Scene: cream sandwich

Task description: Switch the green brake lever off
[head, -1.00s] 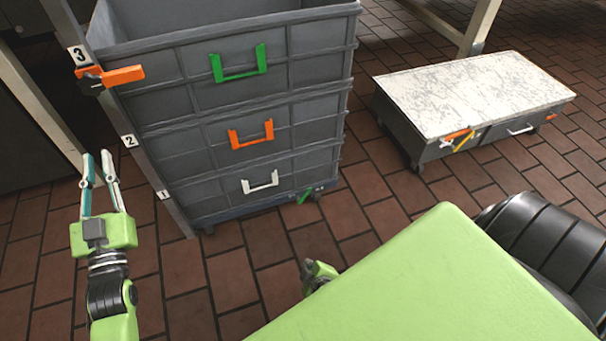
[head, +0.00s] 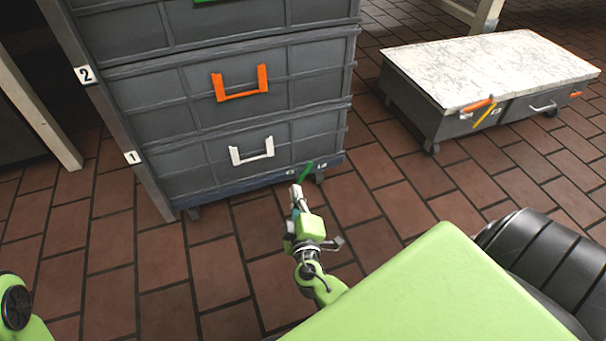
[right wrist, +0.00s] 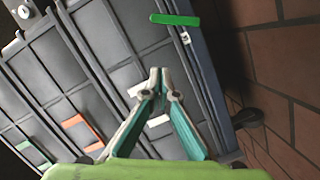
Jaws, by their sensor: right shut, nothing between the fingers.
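The green brake lever (head: 306,172) sticks out at the lower right edge of the grey crate stack's dark blue base, with small white marks beside it. It also shows as a green bar (right wrist: 175,20) at the top of the right wrist view. My right gripper (head: 296,190) is just in front of and below the lever in the head view. In the right wrist view its fingertips (right wrist: 160,72) are together and empty, with a visible gap in the picture between them and the lever. Whether they touch is not clear from the head view. My left gripper is out of view.
The crate stack (head: 180,130) has an orange handle (head: 241,94) and a white handle (head: 252,157) on its front. A low grey cart (head: 460,125) with a pale top stands at the right. Brown tiled floor (head: 390,225) between them is clear.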

